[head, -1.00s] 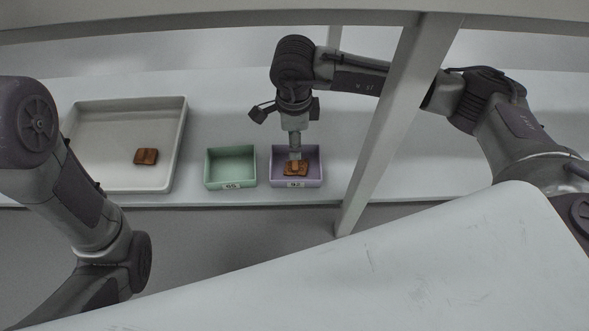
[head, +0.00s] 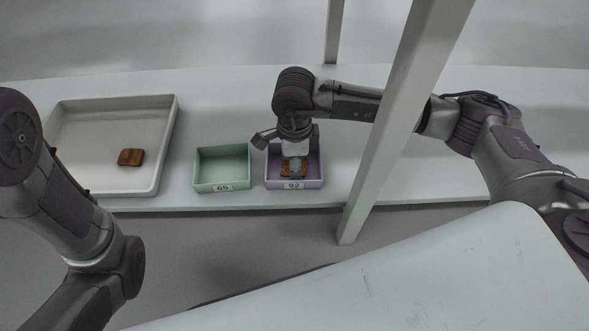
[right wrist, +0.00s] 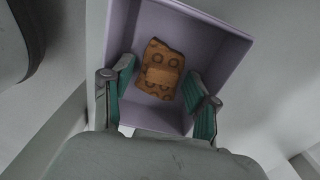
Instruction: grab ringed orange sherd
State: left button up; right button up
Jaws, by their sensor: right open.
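The ringed orange sherd (right wrist: 158,55) lies in the purple box (right wrist: 199,30), with dark ring marks and a raised block on its upper face. In the right wrist view my right gripper (right wrist: 160,72) is open, its green-padded fingers on either side of the sherd and apart from it. In the head view my right gripper (head: 294,168) points down into the purple box (head: 318,181), labelled 92, and hides much of the sherd (head: 284,171). My left arm shows at the left, but its gripper is out of the picture.
A large pale tray (head: 168,150) further left holds a brown sherd (head: 131,157). A grey post (head: 385,145) rises in front of my right forearm.

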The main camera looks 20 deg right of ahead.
jog(key=shift+r, duration=0.1)
jog(key=shift+c, duration=0.3)
jog(key=c, duration=0.9)
jog(key=shift+o, duration=0.2)
